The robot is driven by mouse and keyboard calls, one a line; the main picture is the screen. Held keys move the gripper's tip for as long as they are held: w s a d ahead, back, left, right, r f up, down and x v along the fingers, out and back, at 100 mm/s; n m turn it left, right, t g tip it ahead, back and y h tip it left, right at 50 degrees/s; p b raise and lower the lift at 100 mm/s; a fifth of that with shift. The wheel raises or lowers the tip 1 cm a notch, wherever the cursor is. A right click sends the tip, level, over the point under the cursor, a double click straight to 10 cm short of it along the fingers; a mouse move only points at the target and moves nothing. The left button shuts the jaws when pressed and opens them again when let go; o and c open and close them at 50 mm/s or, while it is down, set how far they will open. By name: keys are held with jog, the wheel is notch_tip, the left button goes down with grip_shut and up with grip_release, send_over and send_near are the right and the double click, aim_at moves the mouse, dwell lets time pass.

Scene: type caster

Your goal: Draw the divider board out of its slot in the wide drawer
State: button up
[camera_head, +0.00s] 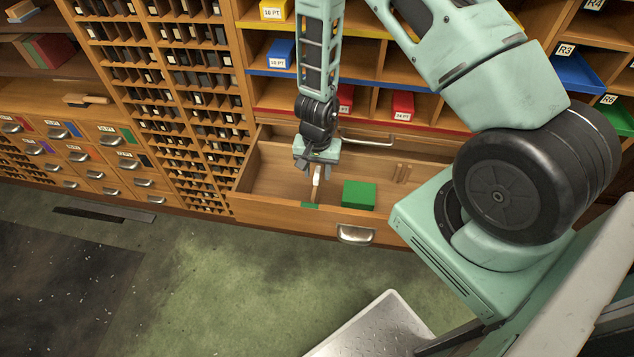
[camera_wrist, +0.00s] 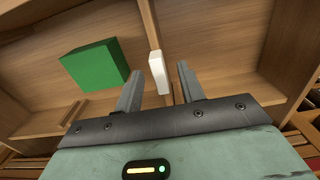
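The wide drawer (camera_head: 268,212) is pulled out below the shelves. The divider board (camera_head: 312,192) stands upright across it, a thin wooden board with a white tab (camera_head: 317,177) on its top edge. In the wrist view the board (camera_wrist: 149,22) runs up from the white tab (camera_wrist: 158,72). My gripper (camera_head: 314,176) points down over the board. In the wrist view my gripper (camera_wrist: 158,82) is open, its fingers on either side of the tab with gaps showing. My gripper and the board's angle hide the board's lower edge and slot.
A green block (camera_head: 358,194) lies in the drawer, right of the board; it also shows in the wrist view (camera_wrist: 95,66). The drawer has a metal handle (camera_head: 355,235) in front. Shelves with red boxes (camera_head: 402,106) stand close behind my gripper. Open floor (camera_head: 235,275) lies in front.

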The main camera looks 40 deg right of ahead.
jog(key=shift+f+b, duration=0.3)
jog(key=shift+f, duration=1.8)
grip_shut()
